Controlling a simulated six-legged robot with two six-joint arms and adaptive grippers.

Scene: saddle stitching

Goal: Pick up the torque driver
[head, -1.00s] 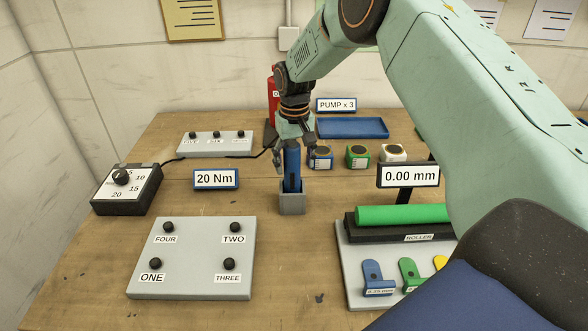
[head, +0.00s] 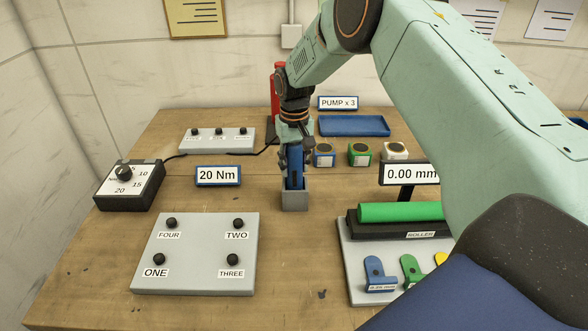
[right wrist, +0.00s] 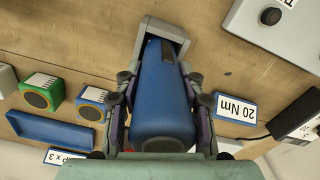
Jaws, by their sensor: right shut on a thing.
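The torque driver (head: 294,170) is a blue upright tool standing in a small grey square holder (head: 294,202) in the middle of the table. In the right wrist view the blue driver body (right wrist: 162,95) fills the space between the fingers, and its far end sits in the grey holder (right wrist: 164,30). My right gripper (head: 294,155) comes down from above and is shut on the driver, with a finger on each side. The driver's lower tip is hidden inside the holder. My left gripper is not in view.
A grey plate (head: 196,277) with several black knobs lies front left; a dial box (head: 126,186) and 20 Nm sign (head: 218,175) stand behind. A green roller (head: 400,212) is at right. Small coloured boxes (head: 360,153) and a blue tray (head: 353,126) stand behind.

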